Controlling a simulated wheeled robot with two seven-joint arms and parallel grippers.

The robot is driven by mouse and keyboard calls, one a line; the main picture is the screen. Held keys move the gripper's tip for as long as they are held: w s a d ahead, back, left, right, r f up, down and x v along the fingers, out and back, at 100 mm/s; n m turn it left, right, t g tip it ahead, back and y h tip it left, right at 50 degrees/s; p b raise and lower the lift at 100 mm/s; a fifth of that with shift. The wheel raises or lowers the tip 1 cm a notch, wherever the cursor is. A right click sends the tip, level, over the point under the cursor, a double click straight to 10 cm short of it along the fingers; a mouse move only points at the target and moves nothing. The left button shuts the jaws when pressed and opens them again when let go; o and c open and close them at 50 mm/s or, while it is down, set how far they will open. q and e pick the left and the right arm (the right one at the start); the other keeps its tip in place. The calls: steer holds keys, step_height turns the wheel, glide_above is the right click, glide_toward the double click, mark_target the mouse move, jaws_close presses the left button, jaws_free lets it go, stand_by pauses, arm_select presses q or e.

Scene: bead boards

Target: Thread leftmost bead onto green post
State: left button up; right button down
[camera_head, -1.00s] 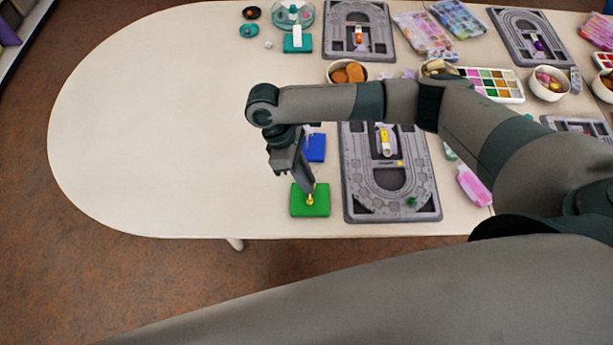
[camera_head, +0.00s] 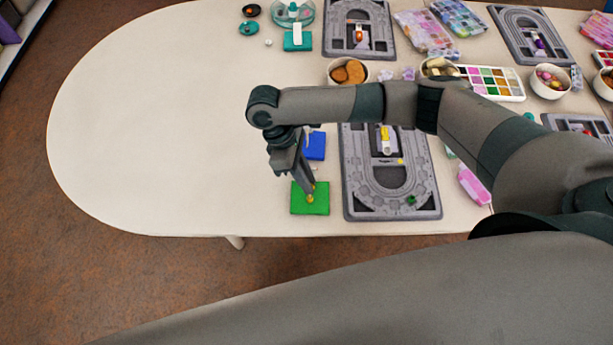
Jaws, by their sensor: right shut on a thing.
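The green base (camera_head: 300,205) lies near the table's front edge, left of the nearest grey bead board. Its post is largely hidden by my gripper. My right gripper (camera_head: 310,195) points down over the middle of the green base, shut on a small yellow bead (camera_head: 310,199). The bead is at the post's place; I cannot tell whether it is around the post or just above it. On the near grey bead board (camera_head: 349,196) are a yellow bead (camera_head: 400,161) and a green bead (camera_head: 411,200). My left gripper is not in view.
A blue base (camera_head: 316,147) lies just behind the green one, close to my right arm. Bowls (camera_head: 347,71), a paint-like palette (camera_head: 497,84) and more bead boards (camera_head: 359,30) stand further back. The left of the table (camera_head: 150,120) is clear.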

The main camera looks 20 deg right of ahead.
steer(key=shift+f, duration=0.45)
steer(key=c, duration=1.6)
jaws_free()
steer(key=shift+r, duration=0.1)
steer(key=b+v, duration=0.4)
steer(key=v, duration=1.3)
steer(key=shift+w+r, duration=0.1)
